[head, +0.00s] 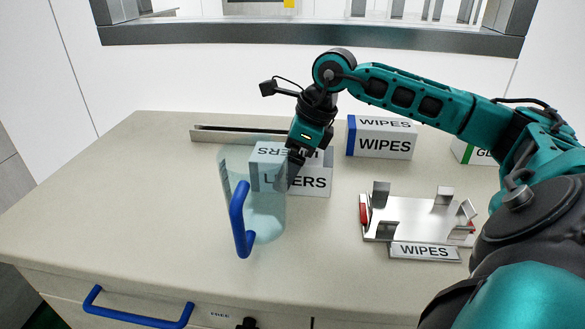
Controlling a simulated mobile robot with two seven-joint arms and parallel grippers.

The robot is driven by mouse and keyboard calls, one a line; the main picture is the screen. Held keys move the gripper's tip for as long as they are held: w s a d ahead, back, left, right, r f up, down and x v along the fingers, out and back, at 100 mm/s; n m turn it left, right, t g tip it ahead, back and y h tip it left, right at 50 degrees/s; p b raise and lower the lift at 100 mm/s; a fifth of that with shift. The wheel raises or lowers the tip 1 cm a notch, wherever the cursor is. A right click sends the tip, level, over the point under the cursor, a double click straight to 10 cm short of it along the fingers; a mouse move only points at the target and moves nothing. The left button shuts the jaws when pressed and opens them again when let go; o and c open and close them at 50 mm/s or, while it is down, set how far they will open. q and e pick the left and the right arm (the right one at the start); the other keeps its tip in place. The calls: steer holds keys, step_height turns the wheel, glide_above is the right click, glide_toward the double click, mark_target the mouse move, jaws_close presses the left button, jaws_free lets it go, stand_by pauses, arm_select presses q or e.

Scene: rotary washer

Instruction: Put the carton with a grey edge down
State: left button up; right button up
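The white carton lettered "LINERS" (316,181) is near the middle of the table, with part of its lettering covered by my gripper. Its left part shows only through a clear jug, so its edge colour is hard to tell. My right gripper (294,169) reaches down onto it from above. One dark finger lies against the carton's front face; the other is hidden. The gripper looks shut on the carton. Whether the carton's underside touches the table is not clear. My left gripper is out of view.
The clear jug with a blue handle (241,220) stands close in front of the carton. A blue-edged WIPES carton (384,145) is behind right. A metal holder (415,220) labelled WIPES is front right. A metal strip (215,134) lies behind. The table's left side is clear.

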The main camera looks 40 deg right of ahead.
steer(key=c, duration=1)
steer(key=shift+c, duration=0.9)
steer(key=shift+r, duration=0.2)
